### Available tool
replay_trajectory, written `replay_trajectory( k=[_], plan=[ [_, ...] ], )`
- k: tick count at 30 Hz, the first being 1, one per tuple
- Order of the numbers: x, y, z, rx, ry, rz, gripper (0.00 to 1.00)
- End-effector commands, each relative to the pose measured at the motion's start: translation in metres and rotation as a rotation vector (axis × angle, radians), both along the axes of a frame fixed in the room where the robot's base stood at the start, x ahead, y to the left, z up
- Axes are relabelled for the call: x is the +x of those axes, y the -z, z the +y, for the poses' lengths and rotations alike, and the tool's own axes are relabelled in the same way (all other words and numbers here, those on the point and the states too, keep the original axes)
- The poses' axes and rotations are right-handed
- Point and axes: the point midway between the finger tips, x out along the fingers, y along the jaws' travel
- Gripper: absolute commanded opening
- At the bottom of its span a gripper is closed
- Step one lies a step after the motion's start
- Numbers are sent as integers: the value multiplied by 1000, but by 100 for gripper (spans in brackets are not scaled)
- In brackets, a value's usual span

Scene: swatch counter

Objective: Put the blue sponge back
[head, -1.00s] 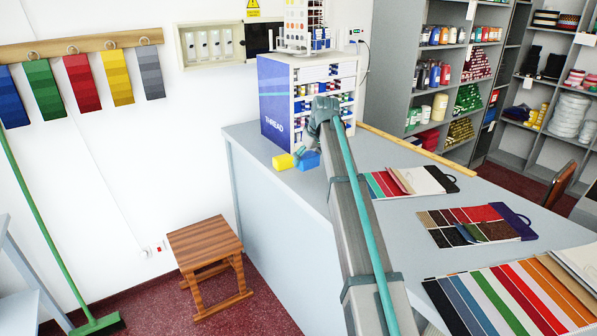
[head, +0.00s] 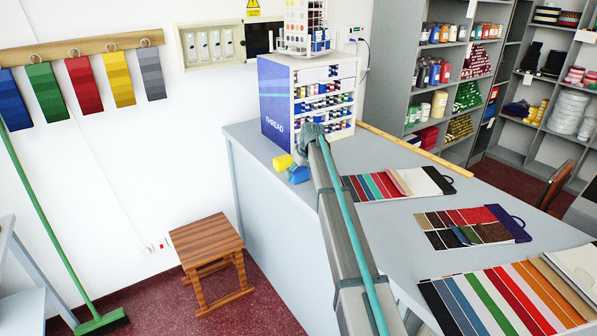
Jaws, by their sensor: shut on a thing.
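The blue sponge (head: 299,175) is at the left back edge of the grey counter, just in front of the thread cabinet. My gripper (head: 301,164) reaches down to it from above and is shut on it. The fingers are small here and partly hidden behind my wrist. A yellow block, apparently another sponge (head: 283,162), lies on the counter right beside the blue one, on its left. I cannot tell whether the two touch, or whether the blue sponge rests on the counter or hangs just above it.
The thread cabinet (head: 279,105) stands behind my gripper on the counter (head: 262,135). Sample cards (head: 470,226) and a long wooden stick (head: 420,150) lie to the right. A wooden stool (head: 206,243) stands on the floor below the left edge.

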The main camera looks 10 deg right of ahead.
Motion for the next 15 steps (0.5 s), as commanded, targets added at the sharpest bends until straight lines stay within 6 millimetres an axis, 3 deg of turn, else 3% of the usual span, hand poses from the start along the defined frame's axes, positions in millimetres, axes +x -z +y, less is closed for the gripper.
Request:
replay_trajectory(
  k=[12, 13, 15],
  plan=[
    [0, 6, 0, 0, 0, -1, 50],
    [0, 5, 0, 0, 0, -1, 85],
    [0, 5, 0, 0, 0, -1, 97]
  ],
)
